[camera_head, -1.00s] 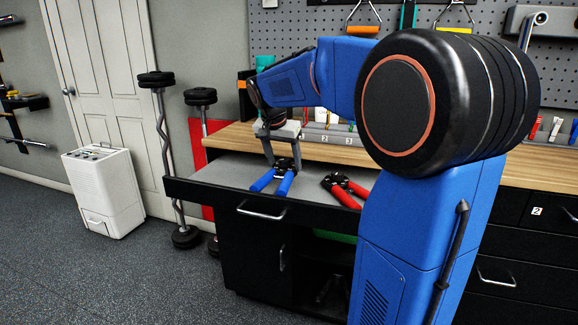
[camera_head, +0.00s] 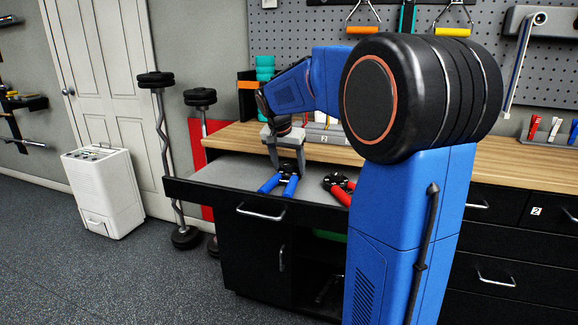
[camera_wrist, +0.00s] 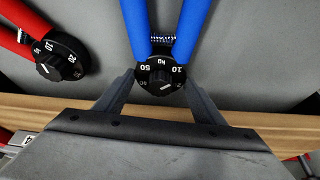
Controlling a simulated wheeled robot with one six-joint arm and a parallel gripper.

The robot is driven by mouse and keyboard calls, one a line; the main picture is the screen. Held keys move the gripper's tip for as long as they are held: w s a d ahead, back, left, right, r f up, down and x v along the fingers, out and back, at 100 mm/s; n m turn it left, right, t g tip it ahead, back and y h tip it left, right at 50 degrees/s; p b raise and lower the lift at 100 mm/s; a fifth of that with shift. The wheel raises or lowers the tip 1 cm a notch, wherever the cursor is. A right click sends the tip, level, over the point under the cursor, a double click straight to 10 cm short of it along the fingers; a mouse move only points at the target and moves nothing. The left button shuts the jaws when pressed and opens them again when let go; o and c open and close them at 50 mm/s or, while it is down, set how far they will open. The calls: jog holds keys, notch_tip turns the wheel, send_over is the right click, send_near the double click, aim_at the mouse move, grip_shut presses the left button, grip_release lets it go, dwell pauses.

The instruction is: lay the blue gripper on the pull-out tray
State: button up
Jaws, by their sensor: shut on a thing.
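The blue gripper (camera_head: 279,184), a hand exerciser with two blue handles and a black dial, is at the grey pull-out tray (camera_head: 228,174). In the wrist view its dial (camera_wrist: 160,75) sits between my fingers and its blue handles (camera_wrist: 188,28) point away from my palm. My gripper (camera_head: 286,160) is shut on it from above. In the wrist view my gripper (camera_wrist: 160,90) has one finger on each side of the dial. The blue gripper is at or just above the tray surface; I cannot tell whether it touches.
A red-handled gripper (camera_head: 338,186) lies on the tray to the right, and it also shows in the wrist view (camera_wrist: 52,52). The wooden worktop (camera_head: 225,136) is behind the tray. The tray's left part is clear. A teal stack (camera_head: 265,68) stands at the back.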

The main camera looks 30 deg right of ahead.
jog(key=o, duration=1.2)
jog(key=v, duration=1.2)
jog(key=shift+a, duration=0.1)
